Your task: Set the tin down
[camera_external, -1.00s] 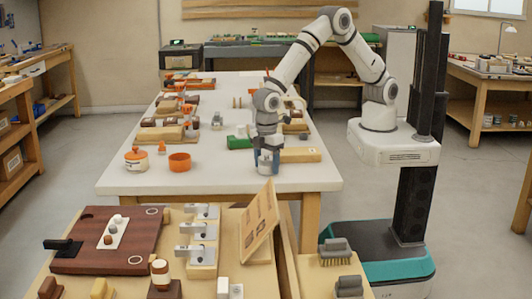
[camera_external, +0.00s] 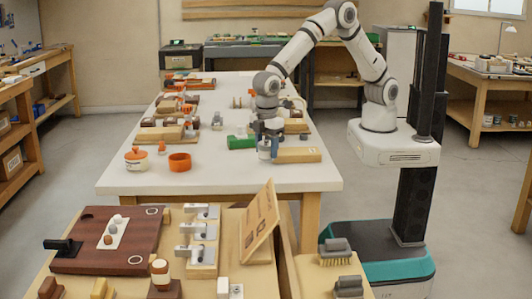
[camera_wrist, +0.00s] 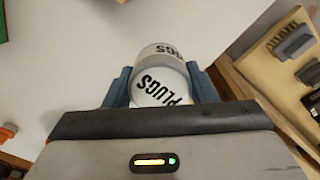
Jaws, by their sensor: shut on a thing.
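The tin (camera_wrist: 162,88) is white with dark "PLUGS" lettering. In the wrist view it sits between the two blue fingers of my gripper (camera_wrist: 162,86), which is shut on it. In the external view my gripper (camera_external: 268,149) points down over the right part of the white table (camera_external: 230,178). The tin (camera_external: 264,151) shows there as a small pale shape beside a blue finger, partly covered. I cannot tell whether its bottom touches the table.
A light wooden block (camera_external: 298,155) lies close right of my gripper, and a green block (camera_external: 241,142) close left. An orange ring-shaped bowl (camera_external: 180,162) and an orange-lidded pot (camera_external: 136,159) stand further left. The table's front strip is clear.

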